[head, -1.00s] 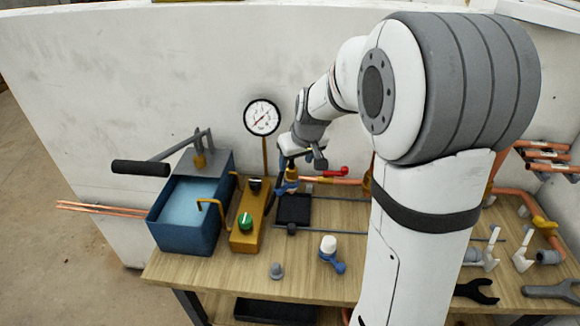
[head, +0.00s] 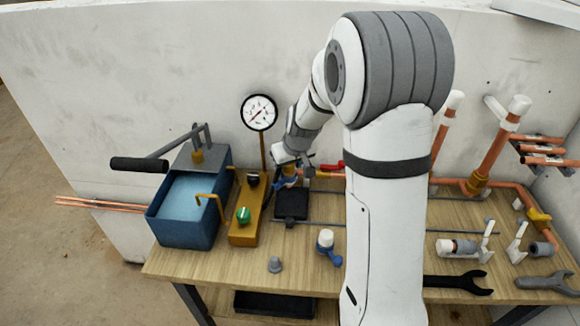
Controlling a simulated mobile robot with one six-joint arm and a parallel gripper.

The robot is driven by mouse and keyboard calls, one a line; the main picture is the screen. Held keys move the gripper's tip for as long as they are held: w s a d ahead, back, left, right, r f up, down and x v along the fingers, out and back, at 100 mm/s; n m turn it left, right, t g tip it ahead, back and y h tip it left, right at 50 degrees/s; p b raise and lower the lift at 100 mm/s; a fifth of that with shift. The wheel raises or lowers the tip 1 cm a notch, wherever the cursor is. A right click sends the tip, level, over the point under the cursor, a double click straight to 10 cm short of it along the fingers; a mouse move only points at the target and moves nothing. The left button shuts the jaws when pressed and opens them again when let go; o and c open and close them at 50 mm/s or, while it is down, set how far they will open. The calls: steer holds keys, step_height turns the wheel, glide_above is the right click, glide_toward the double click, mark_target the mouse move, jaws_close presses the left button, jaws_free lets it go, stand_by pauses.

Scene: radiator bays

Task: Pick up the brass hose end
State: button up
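My gripper (head: 294,174) is small and far off, near the back of the bench, above and behind a black square pad (head: 292,203). A small brass-coloured piece (head: 289,170) shows right at its fingers, with a blue part (head: 287,183) just below. This may be the brass hose end, but it is partly covered by the gripper. I cannot tell whether the fingers are closed on it or only beside it.
A blue water tank (head: 188,222) with a lever pump and a yellow manifold (head: 248,215) stand left of the gripper, below a pressure gauge (head: 259,112). A red-handled valve (head: 331,166) is close on the right. Copper pipes (head: 492,150) rise at right.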

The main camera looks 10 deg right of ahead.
steer(key=c, duration=0.6)
steer(key=shift+r, duration=0.1)
step_height(320, 180, up, 10)
steer(key=shift+r, duration=0.1)
step_height(320, 180, up, 5)
steer(key=p, duration=0.2)
steer(key=shift+f+p, duration=0.2)
steer(key=shift+p, duration=0.1)
stand_by(0.4)
